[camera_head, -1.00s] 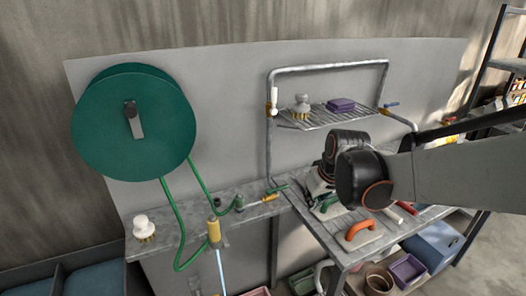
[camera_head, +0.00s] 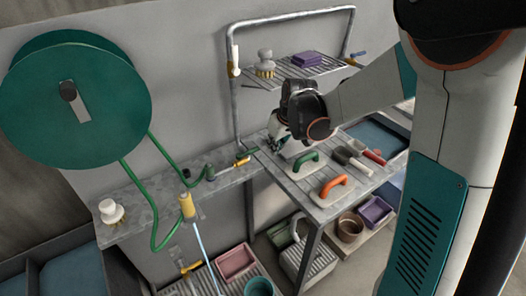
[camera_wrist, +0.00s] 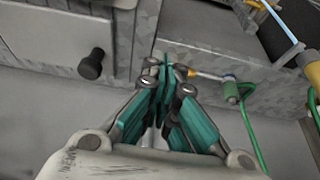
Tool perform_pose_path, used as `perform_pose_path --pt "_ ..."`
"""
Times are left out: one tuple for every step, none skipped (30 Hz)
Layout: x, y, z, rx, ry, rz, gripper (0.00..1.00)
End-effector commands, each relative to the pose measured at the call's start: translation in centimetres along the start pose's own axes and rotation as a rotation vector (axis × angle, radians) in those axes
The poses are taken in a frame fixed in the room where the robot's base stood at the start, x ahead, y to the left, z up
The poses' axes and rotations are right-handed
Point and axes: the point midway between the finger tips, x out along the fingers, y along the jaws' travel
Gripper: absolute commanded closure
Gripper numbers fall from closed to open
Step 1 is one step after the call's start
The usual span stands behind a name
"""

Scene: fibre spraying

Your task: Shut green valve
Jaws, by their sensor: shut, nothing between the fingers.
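A small green lever (camera_head: 253,151), which looks like the green valve, sits at the foot of the metal pipe frame, where the pipe meets the grey counter. It is small and its angle is unclear. My gripper (camera_head: 273,145) is just right of it in the head view, above the edge of the grey side table. In the wrist view my gripper (camera_wrist: 166,72) has its teal fingers together with nothing between them, close to the counter. I cannot make out the green lever in the wrist view; the fingers may hide it.
A green hose runs from the big green reel (camera_head: 75,100) to a green fitting (camera_head: 210,172) on the counter. Trowels with green (camera_head: 305,160) and orange (camera_head: 335,186) handles lie on the table. A wire shelf (camera_head: 310,68) is above.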

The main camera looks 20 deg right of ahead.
Motion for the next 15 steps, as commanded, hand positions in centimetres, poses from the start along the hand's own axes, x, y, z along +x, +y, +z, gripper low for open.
perform_pose_path --pt "0.3 0.0 0.0 0.0 0.0 0.0 1.0" --pt "0.6 0.0 0.0 0.0 0.0 0.0 1.0" --pt "1.1 0.0 0.0 0.0 0.0 0.0 1.0" --pt "1.5 0.0 0.0 0.0 0.0 0.0 1.0" --pt "1.9 0.0 0.0 0.0 0.0 0.0 1.0" --pt "2.6 0.0 0.1 0.0 0.0 0.0 1.0" --pt "3.2 0.0 0.1 0.0 0.0 0.0 1.0" --pt "3.8 0.0 0.0 -0.001 0.0 0.0 1.0" --pt "4.6 0.0 0.1 -0.001 0.0 0.0 1.0" --pt "5.2 0.0 0.1 -0.001 0.0 0.0 1.0" --pt "5.8 0.0 0.1 -0.001 0.0 0.0 1.0" --pt "6.6 0.0 0.1 -0.001 0.0 0.0 1.0" --pt "7.2 0.0 0.1 -0.001 0.0 0.0 1.0" --pt "7.8 0.0 0.1 -0.001 0.0 0.0 1.0" --pt "8.6 0.0 0.1 -0.001 0.0 0.0 1.0"
